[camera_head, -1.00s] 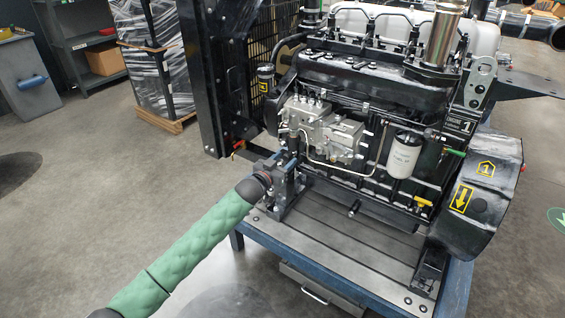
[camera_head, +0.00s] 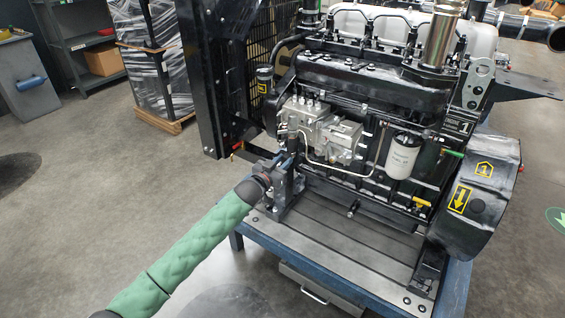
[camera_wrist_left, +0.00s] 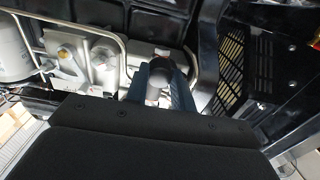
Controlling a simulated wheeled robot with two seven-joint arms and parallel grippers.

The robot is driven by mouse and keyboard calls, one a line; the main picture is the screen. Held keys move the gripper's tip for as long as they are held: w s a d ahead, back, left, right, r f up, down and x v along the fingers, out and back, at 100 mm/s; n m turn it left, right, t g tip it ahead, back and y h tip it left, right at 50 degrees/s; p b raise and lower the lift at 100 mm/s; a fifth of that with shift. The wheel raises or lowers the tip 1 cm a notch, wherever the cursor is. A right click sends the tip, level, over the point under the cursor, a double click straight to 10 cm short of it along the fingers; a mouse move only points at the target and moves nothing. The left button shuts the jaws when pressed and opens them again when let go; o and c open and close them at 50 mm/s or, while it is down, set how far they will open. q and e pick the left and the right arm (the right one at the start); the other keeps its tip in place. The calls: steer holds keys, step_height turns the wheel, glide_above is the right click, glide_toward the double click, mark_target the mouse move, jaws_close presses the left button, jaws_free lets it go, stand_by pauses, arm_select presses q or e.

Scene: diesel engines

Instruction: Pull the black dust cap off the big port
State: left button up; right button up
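My left gripper (camera_head: 284,165) is at the lower left end of the engine, close in front of the silver pump housing (camera_head: 318,128). In the left wrist view, the blue fingers of the left gripper (camera_wrist_left: 159,88) stand on either side of a dark, round, cap-like piece (camera_wrist_left: 158,74), which looks like the black dust cap. The fingers lie close along its sides; whether they press on it I cannot tell. In the head view the cap and port are hidden behind the gripper. My right gripper is in neither view.
The engine stands on a blue-edged bench (camera_head: 340,268). A black mesh guard (camera_head: 257,55) rises behind the gripper. The floor at left is clear.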

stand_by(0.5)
arm_select(q)
steer(key=shift+s+a+p, duration=0.4)
steer(key=shift+s, duration=0.1)
steer(key=shift+p+v, duration=1.1)
steer(key=shift+v, duration=1.25)
steer(key=shift+s, duration=0.1)
